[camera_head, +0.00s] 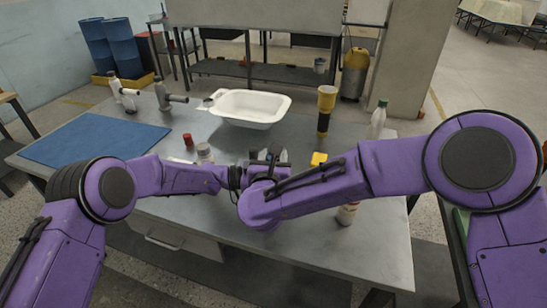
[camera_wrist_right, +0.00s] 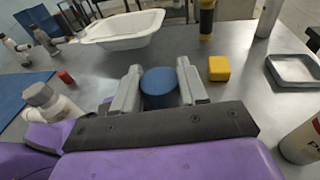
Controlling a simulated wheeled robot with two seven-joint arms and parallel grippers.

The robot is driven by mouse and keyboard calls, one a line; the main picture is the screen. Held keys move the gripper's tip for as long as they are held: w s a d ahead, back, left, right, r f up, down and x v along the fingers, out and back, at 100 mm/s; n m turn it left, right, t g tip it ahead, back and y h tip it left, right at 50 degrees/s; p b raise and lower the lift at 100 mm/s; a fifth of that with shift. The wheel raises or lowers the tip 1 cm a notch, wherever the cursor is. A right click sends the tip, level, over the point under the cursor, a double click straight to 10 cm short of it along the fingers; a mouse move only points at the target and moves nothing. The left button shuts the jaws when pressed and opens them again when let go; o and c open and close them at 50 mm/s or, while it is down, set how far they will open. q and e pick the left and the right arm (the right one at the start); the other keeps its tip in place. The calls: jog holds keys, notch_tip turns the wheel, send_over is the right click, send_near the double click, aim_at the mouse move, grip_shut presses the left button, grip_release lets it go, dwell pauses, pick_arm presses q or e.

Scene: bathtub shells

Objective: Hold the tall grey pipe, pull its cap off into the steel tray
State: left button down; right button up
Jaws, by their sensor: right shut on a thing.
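My right gripper (camera_wrist_right: 160,86) has its two grey fingers on either side of a round blue cap (camera_wrist_right: 160,89), shut on it, in the right wrist view. The grey pipe below the cap is hidden. In the head view my right gripper (camera_head: 268,156) is over the middle of the table, largely hidden by its own arm. My left gripper (camera_head: 237,178) is close beside it, and its fingers are hidden behind the right arm. The steel tray (camera_wrist_right: 274,72) lies on the table at the right in the right wrist view; the right arm hides it in the head view.
Near the grippers are a grey-lidded jar (camera_head: 204,153), a red cap (camera_head: 189,139) and a yellow block (camera_head: 318,158). A white basin (camera_head: 249,122), a yellow-black cylinder (camera_head: 325,105) and a green-capped bottle (camera_head: 377,119) stand farther back. Another bottle (camera_wrist_right: 302,142) is at front right.

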jog(key=shift+r, duration=0.1)
dwell(0.3)
jog(key=shift+r, duration=1)
notch_tip(320, 180, up, 4)
jog(key=shift+r, duration=0.1)
pick_arm(q)
jog(key=c, duration=0.5)
grip_release()
